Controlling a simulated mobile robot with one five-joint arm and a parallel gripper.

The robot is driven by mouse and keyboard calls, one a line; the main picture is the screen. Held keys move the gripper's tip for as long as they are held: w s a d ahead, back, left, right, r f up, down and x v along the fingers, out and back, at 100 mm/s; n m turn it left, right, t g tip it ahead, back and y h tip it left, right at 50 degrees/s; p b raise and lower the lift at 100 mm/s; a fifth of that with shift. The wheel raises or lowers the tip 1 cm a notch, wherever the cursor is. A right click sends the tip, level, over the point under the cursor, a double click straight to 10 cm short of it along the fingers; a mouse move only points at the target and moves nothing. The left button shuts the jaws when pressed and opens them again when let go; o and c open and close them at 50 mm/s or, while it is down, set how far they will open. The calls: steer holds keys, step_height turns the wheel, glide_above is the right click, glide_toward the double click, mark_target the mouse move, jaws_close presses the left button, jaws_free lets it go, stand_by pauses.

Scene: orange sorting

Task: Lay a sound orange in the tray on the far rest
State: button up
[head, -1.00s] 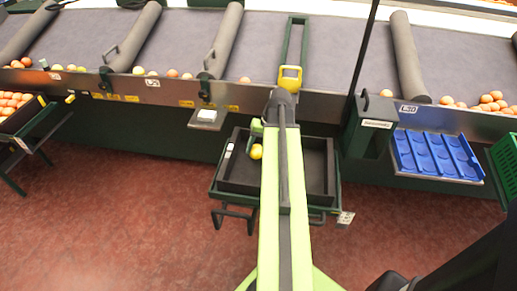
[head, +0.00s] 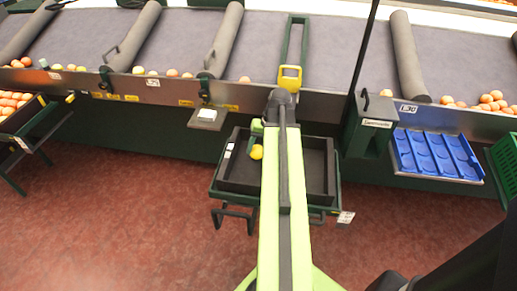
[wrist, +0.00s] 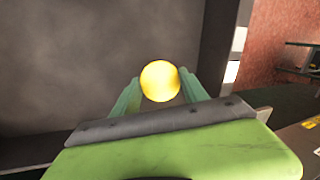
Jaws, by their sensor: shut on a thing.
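An orange (head: 256,152), yellow-orange in colour, shows in the head view over the left part of a dark tray. My gripper (wrist: 158,88) is shut on the orange (wrist: 160,81) in the wrist view, with a green finger on each side of it. The side of the orange that I see looks smooth. A black tray (head: 240,187) rests on a dark green stand below the belt's edge; my arm hides its middle. The blue tray (head: 437,155) with round hollows sits on a rest at the right, and its hollows look empty.
Behind is a grey belt (head: 270,45) with rollers and several oranges. A dark green post box (head: 370,125) stands between the black and blue trays. A green crate (head: 505,155) is at the right edge. A bin of oranges (head: 12,103) stands at the left. Red floor lies open in front.

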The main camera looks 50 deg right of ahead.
steer(key=shift+f+b, duration=0.55)
steer(key=shift+f, duration=0.05)
stand_by(0.3)
steer(key=o, duration=2)
steer(key=shift+s, duration=0.1)
steer(key=shift+r, duration=0.1)
step_height(320, 180, up, 8)
steer(key=p, duration=0.8)
